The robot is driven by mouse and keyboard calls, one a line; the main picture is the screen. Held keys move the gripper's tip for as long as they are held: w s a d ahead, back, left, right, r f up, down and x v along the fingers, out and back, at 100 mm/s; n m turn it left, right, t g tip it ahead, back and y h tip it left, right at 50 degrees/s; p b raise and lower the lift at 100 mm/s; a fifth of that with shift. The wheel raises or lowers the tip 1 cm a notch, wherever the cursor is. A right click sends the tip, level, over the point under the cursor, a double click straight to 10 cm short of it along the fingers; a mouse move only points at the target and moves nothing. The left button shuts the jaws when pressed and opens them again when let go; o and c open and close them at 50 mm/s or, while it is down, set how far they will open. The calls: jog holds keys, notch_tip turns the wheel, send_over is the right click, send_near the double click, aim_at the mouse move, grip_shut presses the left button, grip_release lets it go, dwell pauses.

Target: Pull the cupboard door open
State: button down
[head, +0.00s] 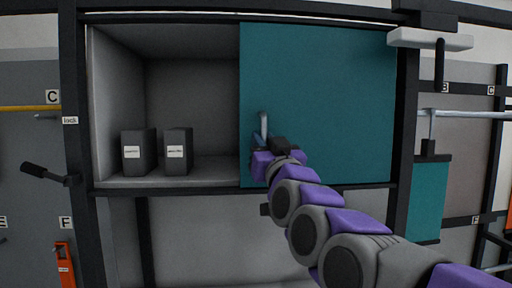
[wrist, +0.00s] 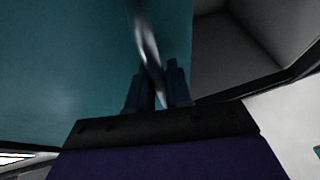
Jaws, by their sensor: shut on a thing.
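The teal cupboard door (head: 330,95) covers the right part of the cupboard, and the left part stands uncovered. A metal bar handle (head: 264,125) stands upright near the door's left edge. My gripper (head: 262,148) is at the lower part of this handle. In the wrist view the two dark fingers of my gripper (wrist: 158,85) are on either side of the handle (wrist: 147,45), shut on it. The door (wrist: 65,60) also fills the left of the wrist view. My arm hides the door's lower middle edge in the head view.
Two dark boxes (head: 138,152) (head: 178,152) with white labels stand on the floor of the open cupboard part (head: 215,170). A black lever (head: 45,174) juts out at the left. A teal panel (head: 428,195) hangs at the right, beyond the black frame post (head: 404,110).

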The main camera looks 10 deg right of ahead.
jog(key=c, duration=1.1)
grip_release()
jog(key=shift+d, duration=0.3)
jog(key=v, duration=1.7)
jog(key=shift+s+a+f+b, duration=0.1)
jog(key=shift+f+b, duration=0.1)
jog(key=shift+b, duration=0.15)
jog(key=shift+f, duration=0.1)
